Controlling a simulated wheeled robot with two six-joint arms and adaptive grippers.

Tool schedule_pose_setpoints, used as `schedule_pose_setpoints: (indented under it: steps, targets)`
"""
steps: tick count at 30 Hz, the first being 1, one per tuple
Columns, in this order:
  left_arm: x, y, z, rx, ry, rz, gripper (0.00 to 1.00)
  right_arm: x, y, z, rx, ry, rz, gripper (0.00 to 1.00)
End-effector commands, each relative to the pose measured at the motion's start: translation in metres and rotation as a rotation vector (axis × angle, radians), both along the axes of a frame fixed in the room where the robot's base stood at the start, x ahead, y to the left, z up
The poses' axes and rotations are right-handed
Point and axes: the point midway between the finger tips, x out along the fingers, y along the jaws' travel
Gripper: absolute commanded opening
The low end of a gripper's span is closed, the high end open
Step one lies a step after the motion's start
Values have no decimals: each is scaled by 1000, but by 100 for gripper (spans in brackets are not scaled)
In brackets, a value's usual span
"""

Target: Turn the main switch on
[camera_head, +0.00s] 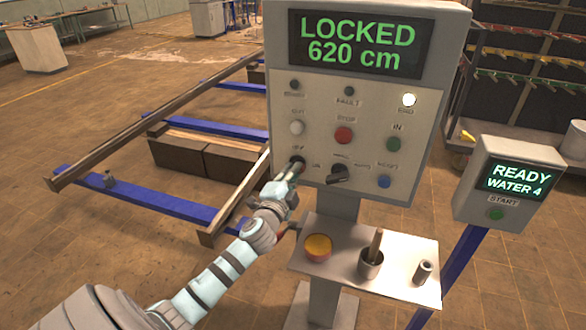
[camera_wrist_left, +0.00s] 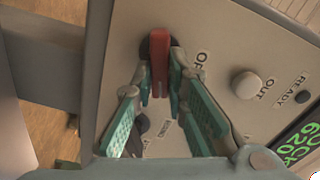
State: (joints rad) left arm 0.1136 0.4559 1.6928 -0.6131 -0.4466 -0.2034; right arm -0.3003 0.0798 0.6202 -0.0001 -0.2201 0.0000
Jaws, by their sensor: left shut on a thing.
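The grey control panel (camera_head: 325,115) stands at the centre of the head view, with a display reading LOCKED 620 cm. The main switch (camera_wrist_left: 160,55) shows in the left wrist view as a red handle on a dark round base, with an OFF label beside it. Its red handle lies roughly upright in that view. My left gripper (camera_head: 296,167) reaches the panel's lower left and hides most of the switch in the head view. In the left wrist view my left gripper (camera_wrist_left: 161,88) is shut on the red handle. My right gripper is in neither view.
Beside the switch are a white button (camera_head: 296,127), a red button (camera_head: 343,135) and a black selector (camera_head: 340,174). A smaller READY WATER 4 box (camera_head: 512,180) stands right.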

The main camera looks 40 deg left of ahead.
Motion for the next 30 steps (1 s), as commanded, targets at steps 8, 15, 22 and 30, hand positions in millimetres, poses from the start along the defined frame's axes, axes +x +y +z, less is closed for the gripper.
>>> schedule_pose_setpoints:
  steps: [8,15,22,30]
  targets:
    - [0,0,-1,191,70,1,0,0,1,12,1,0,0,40]
    - [0,0,-2,291,105,0,0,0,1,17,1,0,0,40]
    - [0,0,-3,326,116,0,0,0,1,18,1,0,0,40]
    - [0,0,-4,331,118,0,0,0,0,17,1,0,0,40]
